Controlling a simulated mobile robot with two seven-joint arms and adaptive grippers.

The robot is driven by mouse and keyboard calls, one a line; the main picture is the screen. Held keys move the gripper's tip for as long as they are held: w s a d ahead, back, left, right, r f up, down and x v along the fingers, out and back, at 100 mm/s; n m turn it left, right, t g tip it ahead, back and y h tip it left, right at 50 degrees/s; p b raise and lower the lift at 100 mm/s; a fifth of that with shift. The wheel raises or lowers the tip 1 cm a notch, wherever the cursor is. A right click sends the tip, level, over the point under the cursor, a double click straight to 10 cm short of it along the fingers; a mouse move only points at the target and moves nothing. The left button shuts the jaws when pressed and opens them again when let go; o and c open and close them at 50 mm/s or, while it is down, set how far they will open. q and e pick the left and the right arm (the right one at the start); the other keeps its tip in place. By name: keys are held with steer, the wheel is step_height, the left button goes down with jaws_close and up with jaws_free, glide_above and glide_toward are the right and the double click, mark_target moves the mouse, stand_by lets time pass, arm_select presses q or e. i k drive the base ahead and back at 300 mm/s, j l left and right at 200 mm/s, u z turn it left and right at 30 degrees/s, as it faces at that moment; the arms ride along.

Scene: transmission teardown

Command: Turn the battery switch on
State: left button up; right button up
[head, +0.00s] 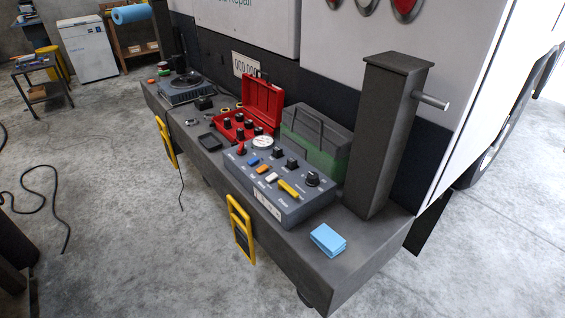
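A grey control box (262,192) with a sloped top panel sits on the dark truck bumper. Its panel carries a red knob (241,149), a blue switch (252,161), an orange switch (262,170), a white switch (271,178) and a yellow lever (289,188). Black knobs stand along its back side, with a larger black dial (312,179) at the right end. A round white gauge (263,142) is at the back left. The labels are too small to read, so I cannot tell which control is the battery switch or its position. Neither gripper is in view.
An open red case (262,104) and a green-and-grey box (316,137) stand behind the control box. A tall dark post (384,140) rises to the right. Blue cloths (328,240) lie on the bumper (345,272). The concrete floor in front is mostly clear, with a black cable (62,205) at left.

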mark_target(241, 151)
steer(key=j+z, duration=0.1)
steer(key=z, duration=0.25)
steer(key=j+z, duration=0.15)
steer(key=z, duration=0.2)
steer(key=j+z, duration=0.2)
steer(key=z, duration=0.2)
steer(key=j+z, duration=0.45)
steer(key=j, duration=0.5)
steer(key=k, duration=0.05)
